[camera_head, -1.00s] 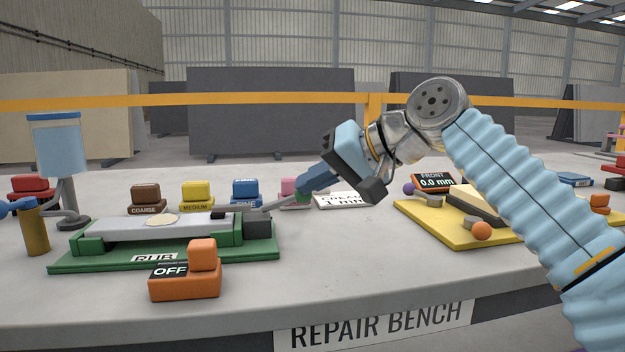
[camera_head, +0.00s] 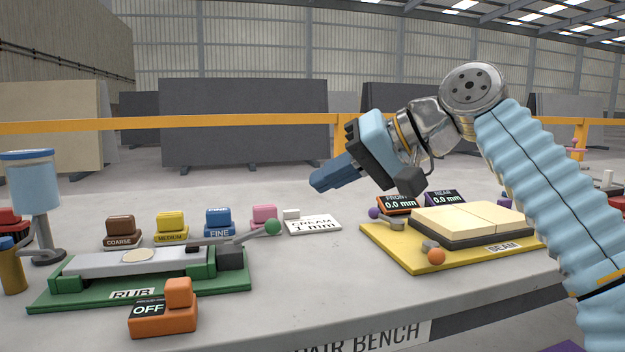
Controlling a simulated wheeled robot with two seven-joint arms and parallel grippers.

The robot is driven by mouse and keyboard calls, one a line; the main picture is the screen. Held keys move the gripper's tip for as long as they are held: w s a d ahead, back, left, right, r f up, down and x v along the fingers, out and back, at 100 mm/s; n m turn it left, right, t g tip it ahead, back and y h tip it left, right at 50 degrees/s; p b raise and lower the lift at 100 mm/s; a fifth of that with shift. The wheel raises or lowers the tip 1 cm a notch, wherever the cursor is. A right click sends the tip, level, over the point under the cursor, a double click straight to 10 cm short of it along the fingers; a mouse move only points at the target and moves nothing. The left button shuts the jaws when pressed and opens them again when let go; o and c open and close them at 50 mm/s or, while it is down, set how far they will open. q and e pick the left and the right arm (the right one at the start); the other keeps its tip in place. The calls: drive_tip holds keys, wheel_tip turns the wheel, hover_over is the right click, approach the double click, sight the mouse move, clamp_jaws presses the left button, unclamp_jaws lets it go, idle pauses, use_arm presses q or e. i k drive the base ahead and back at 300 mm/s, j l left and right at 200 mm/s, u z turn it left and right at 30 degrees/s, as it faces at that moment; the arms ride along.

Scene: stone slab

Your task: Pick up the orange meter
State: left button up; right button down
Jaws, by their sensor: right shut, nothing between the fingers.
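The orange meter (camera_head: 398,205) stands at the back of the yellow SEAM board, showing "FRONT 0.0 mm" on a black face. My right arm's gripper partly hides the space above it. A purple meter (camera_head: 445,198) marked "REAR 0.0 mm" stands just to its right. My right gripper (camera_head: 320,183) is shut and empty, raised above the bench and pointing left, up and to the left of the orange meter and not touching it. My left gripper is not in view.
The yellow SEAM board (camera_head: 385,247) carries a cream slab (camera_head: 470,217) and an orange ball (camera_head: 436,257). A green RUB fixture (camera_head: 90,290) has a lever with a green knob (camera_head: 272,227). An orange OFF block (camera_head: 163,315) sits in front.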

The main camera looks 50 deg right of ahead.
sight(177, 311)
drive_tip(key=k+j, duration=0.2)
drive_tip(key=j, duration=0.2)
drive_tip(key=k+j, duration=0.2)
drive_tip(key=j, duration=0.2)
drive_tip(key=k+j, duration=0.2)
drive_tip(key=j, duration=0.2)
